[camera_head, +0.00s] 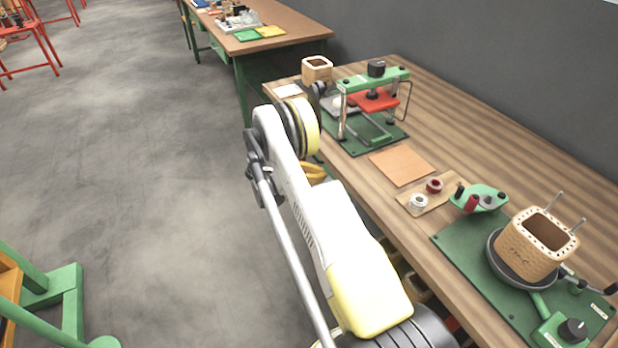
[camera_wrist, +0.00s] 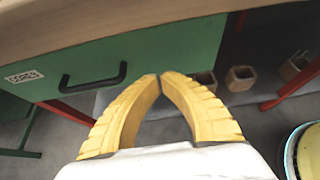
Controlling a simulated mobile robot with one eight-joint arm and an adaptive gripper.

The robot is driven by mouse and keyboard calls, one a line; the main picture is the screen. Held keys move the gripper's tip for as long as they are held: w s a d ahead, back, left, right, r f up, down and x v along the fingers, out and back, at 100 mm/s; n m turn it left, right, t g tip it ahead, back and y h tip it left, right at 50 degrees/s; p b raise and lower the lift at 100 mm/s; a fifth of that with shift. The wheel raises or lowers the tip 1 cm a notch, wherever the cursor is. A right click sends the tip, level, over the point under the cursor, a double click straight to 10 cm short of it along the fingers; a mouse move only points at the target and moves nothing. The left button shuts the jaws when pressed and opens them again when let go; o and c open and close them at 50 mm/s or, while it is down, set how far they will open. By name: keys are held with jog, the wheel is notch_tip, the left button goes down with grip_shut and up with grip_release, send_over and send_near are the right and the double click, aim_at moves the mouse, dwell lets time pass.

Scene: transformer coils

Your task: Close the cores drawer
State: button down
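The cores drawer (camera_wrist: 140,55) shows in the wrist view as a green front under the wooden tabletop edge. It has a black bar handle (camera_wrist: 95,80) and a white label reading CORES (camera_wrist: 24,76) at the left. My gripper (camera_wrist: 161,77) has two ribbed yellow fingers whose tips nearly meet, with nothing seen between them. The tips overlap the lower part of the drawer front in the picture, right of the handle; whether they touch it I cannot tell. How far the drawer stands out is unclear. In the head view my arm hides the drawer.
Wooden cores (camera_wrist: 240,78) sit low under the table. Red bars (camera_wrist: 68,112) run beneath. The workbench (camera_head: 455,125) carries a green-based press (camera_head: 365,133) and a winding device with a wooden core (camera_head: 530,250). Open grey floor (camera_head: 150,170) lies left of my arm.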

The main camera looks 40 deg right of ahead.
jog(key=shift+s+d+r+b, duration=0.1)
jog(key=shift+s+d+b, duration=0.1)
jog(key=shift+d, duration=0.4)
jog(key=shift+s+d+f+b, duration=0.1)
jog(key=shift+d+b, duration=0.1)
jog(key=shift+d, duration=0.45)
jog(key=shift+s+d+r+b, duration=0.1)
jog(key=shift+s+d+b, duration=0.1)
jog(key=shift+d, duration=0.4)
